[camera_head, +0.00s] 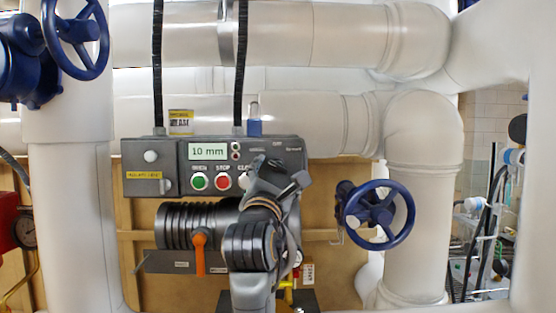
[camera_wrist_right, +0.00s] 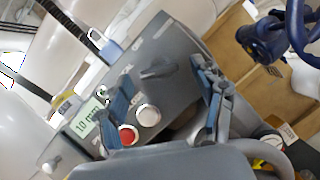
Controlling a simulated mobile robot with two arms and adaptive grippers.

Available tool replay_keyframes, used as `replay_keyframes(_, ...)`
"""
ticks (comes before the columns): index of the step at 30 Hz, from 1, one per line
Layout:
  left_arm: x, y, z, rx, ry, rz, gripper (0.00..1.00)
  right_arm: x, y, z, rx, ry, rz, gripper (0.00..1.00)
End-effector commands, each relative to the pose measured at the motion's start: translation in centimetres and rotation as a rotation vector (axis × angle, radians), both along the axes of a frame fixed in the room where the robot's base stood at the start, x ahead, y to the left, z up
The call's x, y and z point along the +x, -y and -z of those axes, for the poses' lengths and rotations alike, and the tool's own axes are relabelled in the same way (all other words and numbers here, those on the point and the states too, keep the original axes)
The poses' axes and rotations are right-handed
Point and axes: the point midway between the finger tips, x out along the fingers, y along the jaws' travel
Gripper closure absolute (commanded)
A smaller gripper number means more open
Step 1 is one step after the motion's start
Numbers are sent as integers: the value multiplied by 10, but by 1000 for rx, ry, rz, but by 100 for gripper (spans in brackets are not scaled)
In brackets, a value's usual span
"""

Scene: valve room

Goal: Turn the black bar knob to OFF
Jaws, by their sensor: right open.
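The black bar knob (camera_wrist_right: 158,70) is on the face of the grey control box (camera_wrist_right: 187,42) in the right wrist view, its bar slanting slightly in that picture. In the head view my right arm covers the knob on the right part of the control box (camera_head: 215,153). My right gripper (camera_wrist_right: 162,88) is open, its two fingers spread on either side of the knob with visible space between. It also shows in front of the box in the head view (camera_head: 286,178). My left gripper is out of view.
The box bears a "10 mm" display (camera_head: 207,151), a green button (camera_head: 199,182), a red button (camera_head: 223,181) and a white button (camera_wrist_right: 147,115). A blue padlock (camera_head: 254,127) is at its top. A blue handwheel (camera_head: 376,215) is right of my arm; an orange lever (camera_head: 200,254) is below.

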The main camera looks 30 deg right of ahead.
Motion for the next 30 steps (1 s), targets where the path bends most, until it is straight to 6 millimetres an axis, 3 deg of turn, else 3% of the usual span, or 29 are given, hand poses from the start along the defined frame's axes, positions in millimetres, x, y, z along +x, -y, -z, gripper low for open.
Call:
replay_keyframes(6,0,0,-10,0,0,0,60,17,15,-9,0,-1,0,32)
replay_keyframes(17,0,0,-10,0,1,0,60,20,18,-9,-1,0,-1,32)
replay_keyframes(25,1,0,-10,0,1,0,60,20,18,-9,-1,0,-1,87)
replay_keyframes(30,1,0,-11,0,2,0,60,20,18,-9,4,2,-1,87)
